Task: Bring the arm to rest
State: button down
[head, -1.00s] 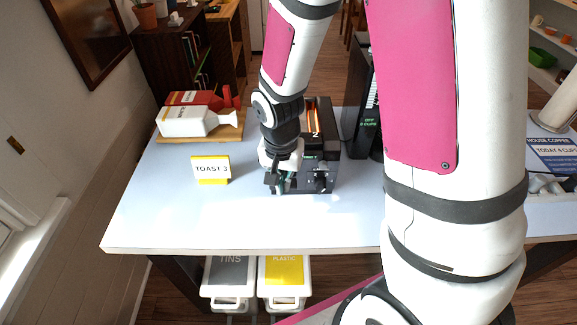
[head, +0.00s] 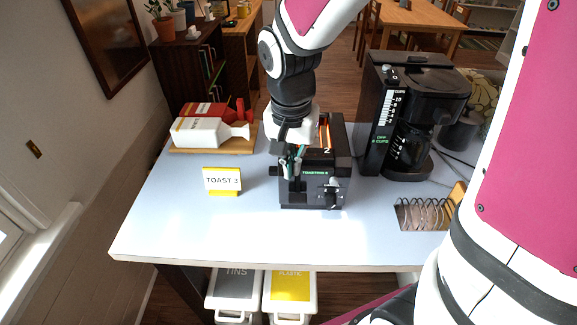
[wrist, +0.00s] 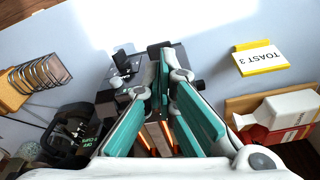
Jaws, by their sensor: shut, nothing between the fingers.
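My gripper (head: 293,160) is shut and empty, pointing down in front of the left part of the black toaster (head: 325,187). In the wrist view my gripper (wrist: 163,62) has its teal fingers together over the toaster (wrist: 172,62), whose slots glow orange. The toaster's front shows green lettering that appears to read "TOASTING" and a lever. I cannot tell whether my fingers touch the toaster.
A "TOAST 3" sign (head: 222,181) stands left of the toaster. A coffee maker (head: 412,110) and a wire rack (head: 424,214) stand to the right. The table's (head: 170,232) front left is clear.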

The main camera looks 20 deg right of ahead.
jog(key=shift+r, duration=0.1)
dwell(0.4)
jog(key=s+d+r+n+t, duration=0.2)
jog(key=s+r+n+t, duration=0.2)
jog(key=s+r, duration=0.9)
jog(key=r+n, duration=0.1)
jog(key=n, duration=0.2)
jog(key=shift+r+n+t+y, duration=0.15)
jog(key=shift+n+t+y, duration=0.15)
jog(key=shift+y, duration=0.1)
